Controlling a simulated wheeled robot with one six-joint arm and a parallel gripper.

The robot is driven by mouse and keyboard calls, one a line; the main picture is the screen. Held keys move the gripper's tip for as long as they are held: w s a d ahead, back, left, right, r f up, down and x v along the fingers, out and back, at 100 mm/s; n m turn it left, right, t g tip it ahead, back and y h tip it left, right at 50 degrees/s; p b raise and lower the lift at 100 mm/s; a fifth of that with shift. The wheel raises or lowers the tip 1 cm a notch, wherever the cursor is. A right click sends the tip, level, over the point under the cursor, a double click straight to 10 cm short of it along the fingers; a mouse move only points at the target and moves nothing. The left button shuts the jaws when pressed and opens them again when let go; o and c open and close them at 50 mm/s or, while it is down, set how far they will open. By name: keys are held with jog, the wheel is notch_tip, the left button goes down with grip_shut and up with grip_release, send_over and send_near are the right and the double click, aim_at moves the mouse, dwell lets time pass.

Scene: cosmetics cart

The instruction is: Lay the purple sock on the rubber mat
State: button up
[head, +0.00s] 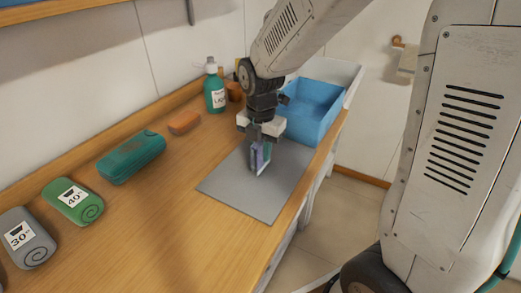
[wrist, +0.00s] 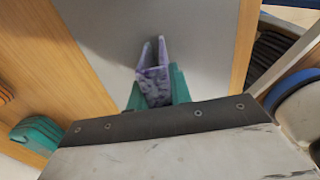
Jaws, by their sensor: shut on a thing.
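The purple sock (head: 257,157) is held in my gripper (head: 262,152), over the grey rubber mat (head: 245,200). In the wrist view the sock (wrist: 155,82) sits between the teal fingers of my gripper (wrist: 157,90), with two purple ends reaching out past the fingertips. The fingers are shut on it and hide part of it. The mat (wrist: 185,28) fills the upper middle of the wrist view beyond the sock. The mat looks bare. The sock hangs close to the mat; I cannot tell whether it touches.
A blue bin (head: 312,112) stands behind the mat. A teal bottle (head: 214,88) stands near the wall. An orange item (head: 184,122), a teal case (head: 132,157), a green roll (head: 74,203) and a grey roll (head: 27,240) lie along the left. The wooden top's (head: 150,235) front is clear.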

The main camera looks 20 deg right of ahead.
jog(key=shift+f, duration=0.2)
jog(key=o, duration=0.9)
jog(key=shift+r, duration=0.1)
notch_tip(320, 180, up, 11)
jog(key=shift+r, duration=0.15)
jog(key=shift+s+r, duration=0.1)
jog(key=shift+r, duration=0.45)
jog(key=s+d+m, duration=0.1)
jog(key=s+m, duration=0.6)
jog(key=m, duration=0.1)
jog(key=s+d+m, duration=0.1)
jog(key=s+m, duration=0.6)
jog(key=m, duration=0.1)
jog(key=s+d+r+m+t, duration=0.1)
jog(key=s+m, duration=0.7)
jog(key=m, duration=0.1)
jog(key=shift+d, duration=0.1)
